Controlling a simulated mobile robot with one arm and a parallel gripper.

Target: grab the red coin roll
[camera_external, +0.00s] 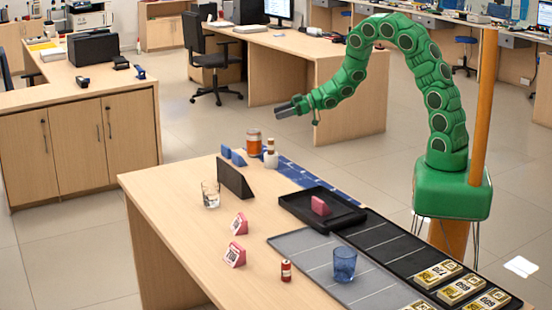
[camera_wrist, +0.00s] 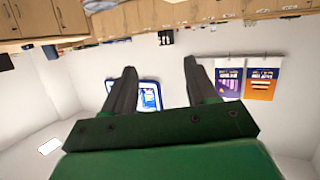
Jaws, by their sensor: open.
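The red coin roll (camera_external: 286,271) is a small red cylinder with a pale end. It stands upright on the wooden counter (camera_external: 170,205) near its front, just left of the grey lined mat (camera_external: 300,247). My gripper (camera_external: 279,110) is raised in the air beyond the far side of the counter, well away from the coin roll, and points left. In the wrist view my gripper (camera_wrist: 160,64) shows two dark fingers spread apart with nothing between them. The coin roll does not show in the wrist view.
A blue glass (camera_external: 344,264) stands on the grey mat right of the coin roll. Two pink signs (camera_external: 237,254) stand to its left. A clear glass (camera_external: 210,194), dark panel (camera_external: 235,180), black tray (camera_external: 305,203) and orange jar (camera_external: 254,143) stand farther back. Banknote bundles (camera_external: 438,273) lie at right.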

